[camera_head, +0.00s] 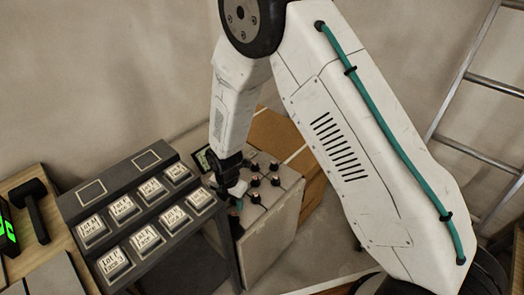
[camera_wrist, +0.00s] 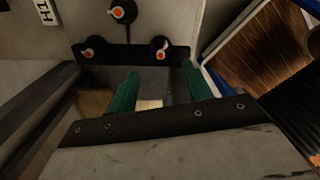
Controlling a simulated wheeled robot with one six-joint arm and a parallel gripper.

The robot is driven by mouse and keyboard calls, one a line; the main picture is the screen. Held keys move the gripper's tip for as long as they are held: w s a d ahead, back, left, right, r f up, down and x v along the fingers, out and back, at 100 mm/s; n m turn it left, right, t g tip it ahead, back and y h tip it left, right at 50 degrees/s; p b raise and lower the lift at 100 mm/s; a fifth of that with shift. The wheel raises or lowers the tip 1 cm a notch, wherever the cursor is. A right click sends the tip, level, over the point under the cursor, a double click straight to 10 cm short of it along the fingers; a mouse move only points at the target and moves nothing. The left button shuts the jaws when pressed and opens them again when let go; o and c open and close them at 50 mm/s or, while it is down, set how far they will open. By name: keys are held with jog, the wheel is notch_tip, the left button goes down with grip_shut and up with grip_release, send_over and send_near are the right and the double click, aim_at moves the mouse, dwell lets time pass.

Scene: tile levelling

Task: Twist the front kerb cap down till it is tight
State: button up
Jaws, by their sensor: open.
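Several black caps stand on a pale tiled block (camera_head: 270,228), one of them at its front (camera_head: 254,198). In the wrist view three black caps with orange and white tops show: a left one (camera_wrist: 87,52), a right one (camera_wrist: 160,47) and a farther one (camera_wrist: 122,10). The left and right ones stand along a dark strip at the block's edge. I cannot tell for sure which is the front kerb cap. My gripper (camera_wrist: 160,88) has two green fingers, spread apart with no cap between them. In the head view the gripper is small beside the block's left side.
A dark sloped rack (camera_head: 150,208) with several labelled tile bins stands left of the block. A cardboard box (camera_head: 275,132) lies behind the block. A ladder (camera_head: 465,75) leans at the right. A wooden bench (camera_head: 28,180) is at the far left.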

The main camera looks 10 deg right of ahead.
jog(key=s+d+r+m, duration=0.1)
jog(key=d+r+m, duration=0.4)
jog(key=r, duration=0.6)
jog(key=s+d+r+m, duration=0.1)
jog(key=d+r+m, duration=0.4)
jog(key=r, duration=0.6)
jog(key=shift+s+r, duration=0.15)
jog(key=shift+s, duration=0.05)
jog(key=shift+a, duration=0.1)
